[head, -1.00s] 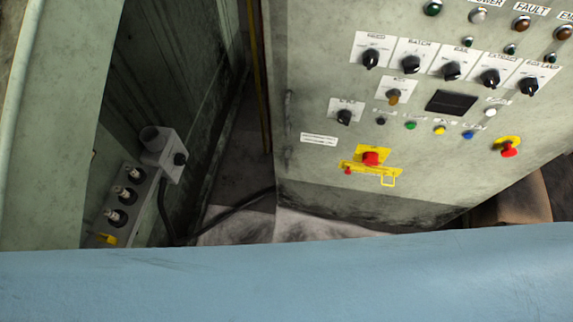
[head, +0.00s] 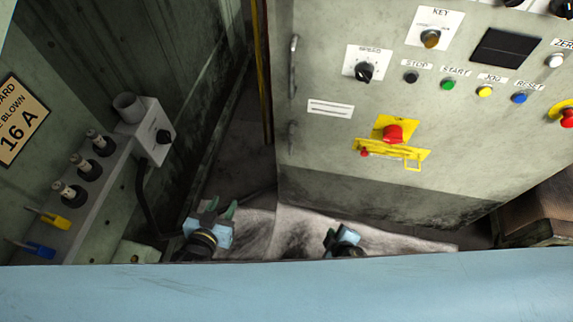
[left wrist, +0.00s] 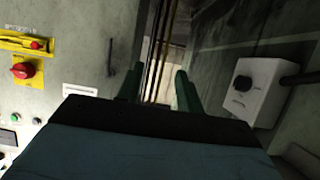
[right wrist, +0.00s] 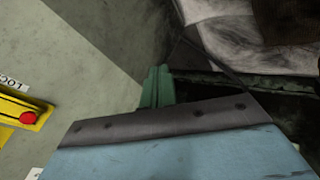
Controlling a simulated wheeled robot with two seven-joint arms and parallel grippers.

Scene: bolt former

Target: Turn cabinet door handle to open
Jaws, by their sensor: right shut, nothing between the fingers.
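The grey-green control cabinet (head: 330,170) stands at the centre right with its front closed. A red rotary handle (head: 393,133) sits on a yellow plate (head: 420,154) low on its front. The handle also shows at the left edge of the left wrist view (left wrist: 22,71). Part of the yellow plate, with a small red knob (right wrist: 28,118), shows at the left of the right wrist view. My left gripper (head: 220,209) is open and empty, low and left of the cabinet. My right gripper (head: 331,239) is shut and empty, below the cabinet front, apart from the handle.
A box with a black knob (head: 163,137) and a panel of fuses (head: 88,165) stand on the left, near my left gripper. A red button on yellow (head: 567,117) is at the right edge. A pale blue surface (head: 300,290) fills the bottom. A brown box (head: 545,212) is at lower right.

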